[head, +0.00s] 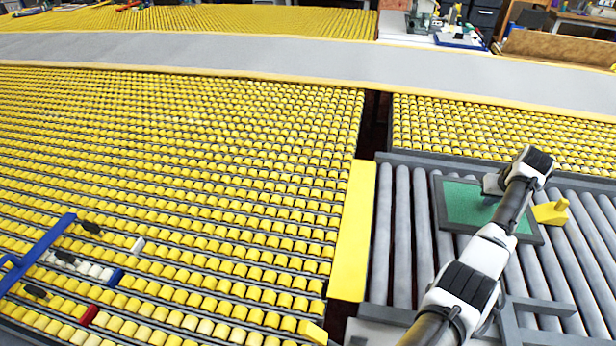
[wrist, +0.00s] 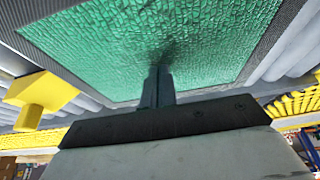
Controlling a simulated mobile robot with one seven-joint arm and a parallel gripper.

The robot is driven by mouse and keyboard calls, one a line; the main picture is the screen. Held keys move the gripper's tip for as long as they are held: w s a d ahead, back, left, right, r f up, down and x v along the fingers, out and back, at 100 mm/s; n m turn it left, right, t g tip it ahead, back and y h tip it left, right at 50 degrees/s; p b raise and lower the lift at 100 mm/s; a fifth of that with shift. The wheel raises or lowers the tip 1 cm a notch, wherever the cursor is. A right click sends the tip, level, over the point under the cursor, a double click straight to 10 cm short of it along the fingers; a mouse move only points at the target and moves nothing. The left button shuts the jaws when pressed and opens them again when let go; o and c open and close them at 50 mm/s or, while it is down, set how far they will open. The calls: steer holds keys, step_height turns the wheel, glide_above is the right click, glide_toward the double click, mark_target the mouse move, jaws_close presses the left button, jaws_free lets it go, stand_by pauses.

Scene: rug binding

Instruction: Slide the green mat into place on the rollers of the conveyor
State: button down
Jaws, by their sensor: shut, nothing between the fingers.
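The green mat (head: 465,204) has a dark grey border and lies on the grey rollers (head: 402,240) of the conveyor at the right in the head view. In the wrist view the mat (wrist: 215,45) fills the upper middle, with its textured green surface and ribbed border showing. My gripper (wrist: 157,75) is shut and empty, with its fingertips at the mat's green surface; I cannot tell whether they touch it. In the head view my gripper (head: 490,184) is over the upper right part of the mat, and my arm hides part of the mat's right side.
A yellow block (head: 551,211) stands just right of the mat and also shows in the wrist view (wrist: 36,95). A yellow strip (head: 353,235) edges the rollers on the left. Fields of yellow rollers (head: 180,150) lie beyond, with a blue frame (head: 38,250) at far left.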

mark_target(488, 208)
step_height(488, 208, up, 7)
steer(key=p, duration=0.5)
stand_by(0.4)
steer(key=shift+s, duration=0.1)
stand_by(0.3)
